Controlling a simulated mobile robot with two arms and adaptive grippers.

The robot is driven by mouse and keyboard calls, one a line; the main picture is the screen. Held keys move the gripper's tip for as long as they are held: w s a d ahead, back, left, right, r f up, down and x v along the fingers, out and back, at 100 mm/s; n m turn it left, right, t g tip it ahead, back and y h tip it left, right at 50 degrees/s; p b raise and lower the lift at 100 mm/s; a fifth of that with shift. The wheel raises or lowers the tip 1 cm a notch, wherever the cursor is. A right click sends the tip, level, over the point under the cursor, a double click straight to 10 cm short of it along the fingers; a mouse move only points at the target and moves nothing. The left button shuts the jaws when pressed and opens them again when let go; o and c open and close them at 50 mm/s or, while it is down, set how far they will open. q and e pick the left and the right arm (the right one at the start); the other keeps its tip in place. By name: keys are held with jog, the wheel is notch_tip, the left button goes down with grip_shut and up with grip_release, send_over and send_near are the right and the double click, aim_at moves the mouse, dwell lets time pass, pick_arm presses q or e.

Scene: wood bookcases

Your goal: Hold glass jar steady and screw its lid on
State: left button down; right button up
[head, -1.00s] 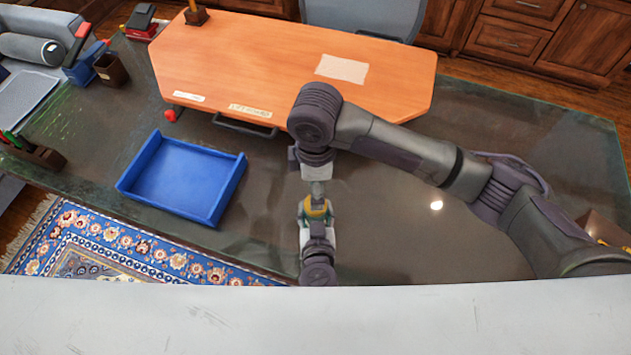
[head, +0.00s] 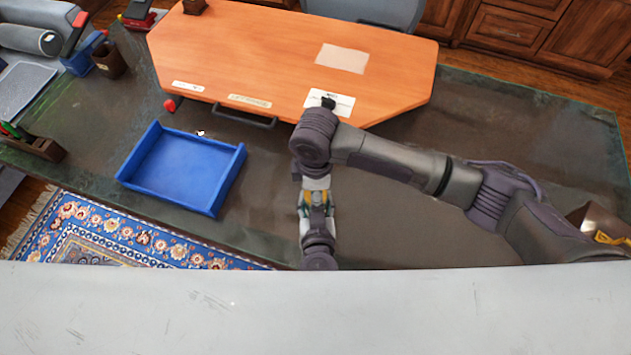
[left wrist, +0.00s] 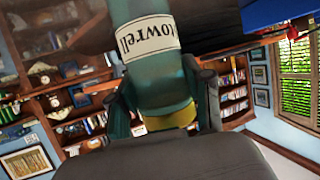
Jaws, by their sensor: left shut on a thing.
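In the head view my left gripper (head: 318,212) comes up from the lower edge and is shut on the jar (head: 317,197), of which small yellow and teal parts show. In the left wrist view the jar (left wrist: 155,80) is teal, with a white label reading "Lowrell" and a yellow band at its near end, between the two fingers. My right gripper (head: 315,183) is directly over the jar, at or very near its top. Its fingers are too small and covered to tell open from shut. The lid cannot be made out.
A blue tray (head: 183,170) stands left of my grippers on the dark glass tabletop (head: 440,240). A pen holder (head: 38,143) is at far left. The tabletop right of my grippers is mostly clear.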

jog(key=shift+f, duration=0.25)
jog(key=c, duration=1.2)
jog(key=shift+m, duration=0.9)
jog(key=o, duration=1.4)
jog(key=shift+c, duration=0.2)
notch_tip(320, 180, up, 12)
